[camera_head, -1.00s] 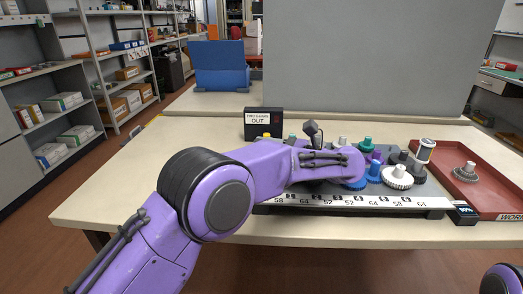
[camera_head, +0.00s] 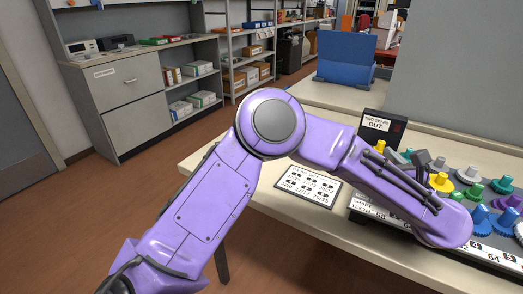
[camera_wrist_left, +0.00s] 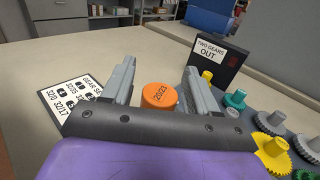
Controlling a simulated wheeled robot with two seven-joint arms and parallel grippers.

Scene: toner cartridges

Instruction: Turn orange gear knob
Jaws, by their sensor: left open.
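The orange knob (camera_wrist_left: 159,95) is a short round cylinder with "20/23" printed on its top. It shows in the left wrist view between the two grey fingers of my left gripper (camera_wrist_left: 159,67). The fingers are open, with a gap visible on each side of the knob. Its lower part is hidden behind the gripper's dark palm. In the head view I cannot make out the orange knob; my left arm covers part of the gear board (camera_head: 482,258). My right gripper is not in view.
A black "TWO GEARS OUT" box (camera_head: 381,130) stands behind the board. A printed gear card (camera_head: 307,183) lies on the table (camera_head: 262,201) to the left. Yellow (camera_wrist_left: 273,145), green and blue gears stand on the right. A blue bin (camera_head: 345,58) is farther back.

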